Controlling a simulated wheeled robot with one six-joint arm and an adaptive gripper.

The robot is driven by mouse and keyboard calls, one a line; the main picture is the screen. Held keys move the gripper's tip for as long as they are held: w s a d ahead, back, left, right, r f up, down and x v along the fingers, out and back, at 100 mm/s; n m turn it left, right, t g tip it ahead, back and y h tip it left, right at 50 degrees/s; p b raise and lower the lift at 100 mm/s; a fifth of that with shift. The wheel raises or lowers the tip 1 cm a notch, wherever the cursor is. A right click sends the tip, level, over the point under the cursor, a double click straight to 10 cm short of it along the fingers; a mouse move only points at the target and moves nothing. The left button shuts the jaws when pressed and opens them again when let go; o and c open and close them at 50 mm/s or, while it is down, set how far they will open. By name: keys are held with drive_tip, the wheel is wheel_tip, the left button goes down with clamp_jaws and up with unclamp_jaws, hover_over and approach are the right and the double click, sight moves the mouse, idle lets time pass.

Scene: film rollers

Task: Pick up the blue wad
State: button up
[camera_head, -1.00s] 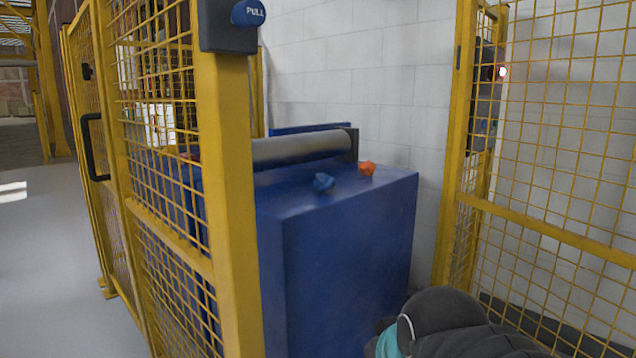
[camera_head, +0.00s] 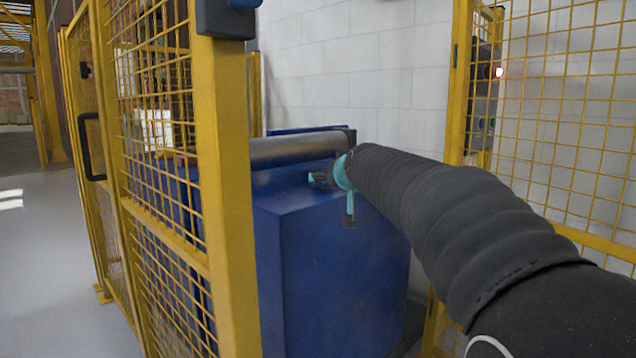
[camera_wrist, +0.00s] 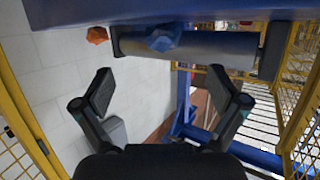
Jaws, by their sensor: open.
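The blue wad (camera_wrist: 163,38) shows in the wrist view at the top middle, in front of the roller (camera_wrist: 215,50) and against the blue machine top (camera_wrist: 110,12). In the head view I cannot make it out behind my arm and gripper. My gripper (camera_wrist: 161,88) is open, its two fingers wide apart with nothing between them. The wad lies beyond the fingertips, roughly between them sideways. In the head view my gripper (camera_head: 320,179) is over the blue machine's top, near the roller (camera_head: 300,148), partly hidden by my arm.
An orange wad (camera_wrist: 97,35) lies left of the blue wad in the wrist view. A yellow fence post (camera_head: 225,200) and mesh stand left of the blue machine (camera_head: 330,270). Another yellow mesh panel (camera_head: 570,110) stands right. A white block wall (camera_head: 400,70) is behind.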

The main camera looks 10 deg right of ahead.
sight(328, 194)
drive_tip(key=x, duration=0.6)
drive_tip(key=shift+w+a+f, duration=0.1)
drive_tip(key=shift+w+f, duration=0.05)
drive_tip(key=shift+w, duration=0.1)
drive_tip(key=x, duration=0.1)
drive_tip(key=p+x, duration=0.1)
drive_tip(key=x, duration=0.1)
drive_tip(key=shift+w+a+f, duration=0.2)
drive_tip(key=shift+w+a, duration=0.05)
drive_tip(key=shift+a, duration=0.1)
drive_tip(key=shift+x, duration=0.8)
drive_tip(key=c, duration=0.9)
drive_tip(key=shift+c, duration=0.2)
drive_tip(key=shift+r, duration=0.1)
